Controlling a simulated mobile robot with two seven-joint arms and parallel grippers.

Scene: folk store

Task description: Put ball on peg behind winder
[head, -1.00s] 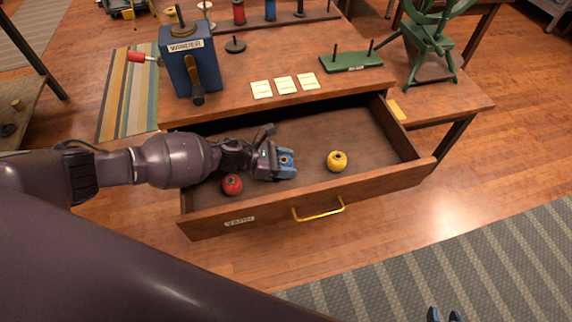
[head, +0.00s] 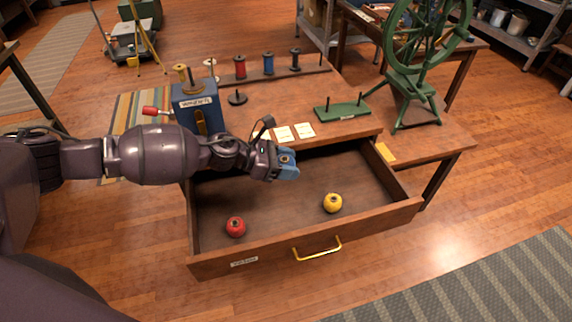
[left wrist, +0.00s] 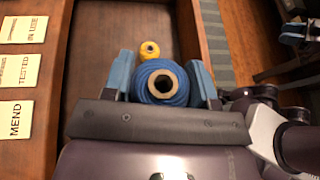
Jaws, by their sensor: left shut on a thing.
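My left gripper (head: 288,164) is shut on a blue ball of yarn and holds it above the open drawer. The blue ball (left wrist: 160,84) sits between the two blue fingers in the left wrist view, with its round core hole facing the camera. In the head view the ball is hard to tell from the fingers. The winder (head: 199,112) is a blue box with a red-handled crank at the table's left. A short black peg on a round base (head: 237,98) stands empty behind it to the right. Part of my right gripper (left wrist: 293,36) seems to show at the left wrist view's right edge.
The drawer (head: 285,190) holds a red ball (head: 235,227) and a yellow ball (head: 333,203). Label cards (head: 304,130) lie near the table's front edge. A green pegged stand (head: 342,111) and a green spinning wheel (head: 412,70) are to the right. A spool rack (head: 282,78) stands behind.

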